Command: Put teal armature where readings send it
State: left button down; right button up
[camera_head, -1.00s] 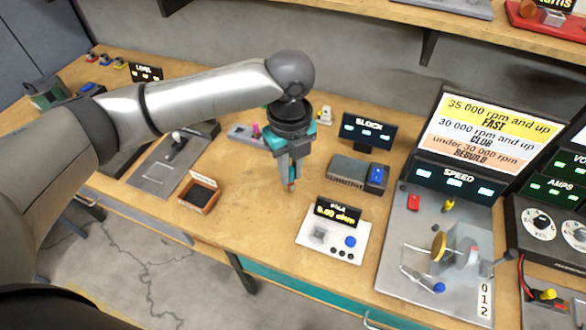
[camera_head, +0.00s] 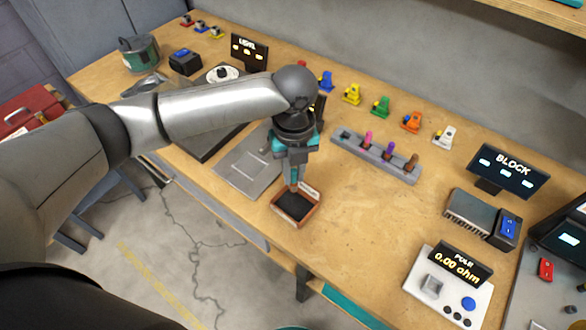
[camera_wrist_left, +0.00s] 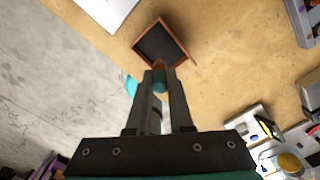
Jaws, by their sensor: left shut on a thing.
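My left gripper (camera_head: 293,184) is shut on the teal armature (camera_wrist_left: 160,84), whose teal end and a copper-coloured part show between the fingertips in the left wrist view. In the head view the fingers mostly hide it. The gripper points down at the back edge of a small open brown tray (camera_head: 278,207) with a dark floor, which also shows in the left wrist view (camera_wrist_left: 182,38). The tray looks empty. I cannot tell whether the armature touches it. My right gripper is not in view.
A grey rack (camera_head: 350,144) with pink, purple and brown armatures stands behind the tray. Coloured small parts line the back. The pole meter (camera_head: 418,281) reads 0.00 ohm at the right, near the BLOCK display (camera_head: 507,170). Bare wood lies between tray and meter.

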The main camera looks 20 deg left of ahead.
aim_at(294, 182)
pick_arm(q)
jog(key=shift+d+f+b, duration=0.1)
jog(key=shift+f+b, duration=0.45)
notch_tip(294, 182, down, 4)
jog(key=b, duration=0.4)
jog(key=shift+r, duration=0.2)
jog(key=shift+f, duration=0.25)
jog(key=shift+f+b, duration=0.35)
jog(key=shift+f, duration=0.95)
jog(key=shift+f, duration=0.2)
jog(key=c, duration=0.7)
grip_release()
jog(key=shift+c, duration=0.2)
